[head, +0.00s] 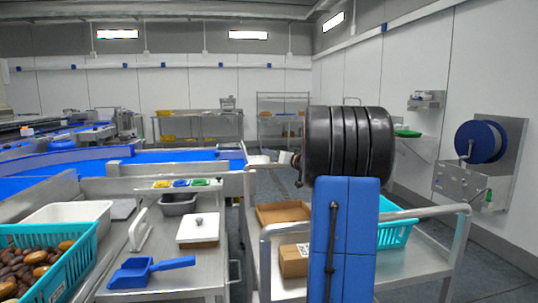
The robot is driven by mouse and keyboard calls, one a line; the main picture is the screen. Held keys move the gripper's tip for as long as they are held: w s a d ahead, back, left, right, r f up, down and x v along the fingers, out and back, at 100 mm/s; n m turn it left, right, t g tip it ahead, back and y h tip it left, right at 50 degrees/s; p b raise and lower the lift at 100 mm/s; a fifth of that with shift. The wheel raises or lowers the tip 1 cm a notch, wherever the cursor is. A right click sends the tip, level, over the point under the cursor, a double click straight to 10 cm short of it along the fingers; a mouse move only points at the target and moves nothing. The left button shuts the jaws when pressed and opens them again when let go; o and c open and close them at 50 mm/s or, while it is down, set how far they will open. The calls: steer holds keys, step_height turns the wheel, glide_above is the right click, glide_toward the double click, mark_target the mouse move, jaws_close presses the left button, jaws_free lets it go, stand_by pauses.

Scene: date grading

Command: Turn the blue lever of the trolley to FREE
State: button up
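The trolley (418,264) stands in front of me at the right, a metal cart with raised tube handles. No blue lever and no FREE marking can be made out on it. My own blue and black arm stands in front of the trolley and hides its middle. My gripper cannot be made out; the front of my arm is behind its large black ribbed joint.
On the trolley are a brown tray (284,212), a cardboard box (293,260) and a teal crate (395,232).

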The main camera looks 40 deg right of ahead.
steer(key=s+a, duration=0.1)
steer(key=s, duration=1.3)
steer(key=shift+s, duration=0.35)
steer(key=shift+a, duration=0.1)
steer(key=n, duration=0.4)
glide_toward(264, 158)
steer(key=shift+h, duration=0.3)
steer(key=w+r, duration=0.1)
steer(key=w, duration=0.2)
steer(key=w+r, duration=0.1)
steer(key=w, duration=0.3)
steer(key=w+d+r, duration=0.1)
steer(key=w, duration=0.2)
steer(key=shift+w+r, duration=0.1)
steer(key=shift+w, duration=0.25)
steer(key=shift+c, duration=0.2)
jaws_close()
